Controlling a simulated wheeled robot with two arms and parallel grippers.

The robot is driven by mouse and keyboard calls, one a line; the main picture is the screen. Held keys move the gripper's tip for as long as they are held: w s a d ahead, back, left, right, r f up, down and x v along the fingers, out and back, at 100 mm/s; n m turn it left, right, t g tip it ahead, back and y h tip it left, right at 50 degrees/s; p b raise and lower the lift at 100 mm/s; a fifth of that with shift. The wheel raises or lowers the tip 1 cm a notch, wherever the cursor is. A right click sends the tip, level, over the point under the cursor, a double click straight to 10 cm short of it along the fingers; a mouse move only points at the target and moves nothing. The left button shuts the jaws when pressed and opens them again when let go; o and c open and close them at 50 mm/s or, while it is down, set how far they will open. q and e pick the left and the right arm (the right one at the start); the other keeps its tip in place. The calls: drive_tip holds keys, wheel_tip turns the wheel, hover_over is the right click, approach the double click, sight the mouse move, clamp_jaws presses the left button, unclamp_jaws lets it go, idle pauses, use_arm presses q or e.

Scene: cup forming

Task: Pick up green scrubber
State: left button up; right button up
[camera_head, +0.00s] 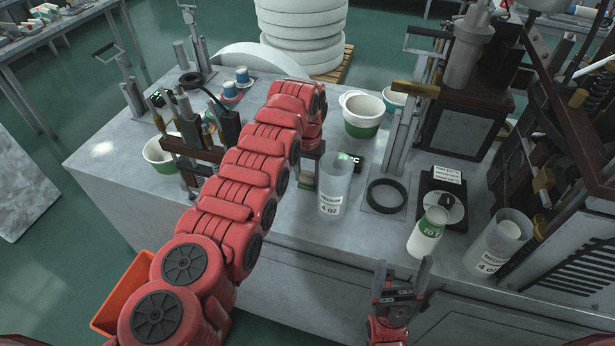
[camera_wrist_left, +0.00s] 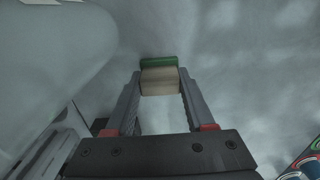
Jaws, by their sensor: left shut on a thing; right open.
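The green scrubber (camera_wrist_left: 159,63) is a small block with a green layer and a beige body in the left wrist view. It sits between the fingertips of my left gripper (camera_wrist_left: 160,82), which is shut on it. In the head view the left gripper (camera_head: 307,176) points down over the grey worktop, partly hidden by my red arm. The scrubber is hard to make out there, and I cannot tell whether it still touches the surface. My right gripper (camera_head: 403,274) is open and empty at the front edge of the worktop.
A clear 4 OZ cylinder (camera_head: 335,186) stands close right of the left gripper. A black ring (camera_head: 386,196), a scale (camera_head: 441,205) and a white-green bottle (camera_head: 428,232) are further right. Green-white tubs (camera_head: 363,116) stand behind. An orange bin (camera_head: 112,311) is at lower left.

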sight(308, 173)
use_arm(q)
drive_tip(key=shift+r, duration=0.55)
wheel_tip(308, 173, up, 6)
drive_tip(key=shift+d+f+b, duration=0.1)
drive_tip(key=shift+f+b, duration=0.05)
drive_tip(key=shift+b, duration=0.7)
wheel_tip(308, 173, up, 3)
drive_tip(key=shift+f+p, duration=0.1)
drive_tip(key=shift+p, duration=1.1)
drive_tip(key=shift+r, duration=0.2)
drive_tip(key=shift+a+f, duration=0.1)
drive_tip(key=shift+a, duration=0.1)
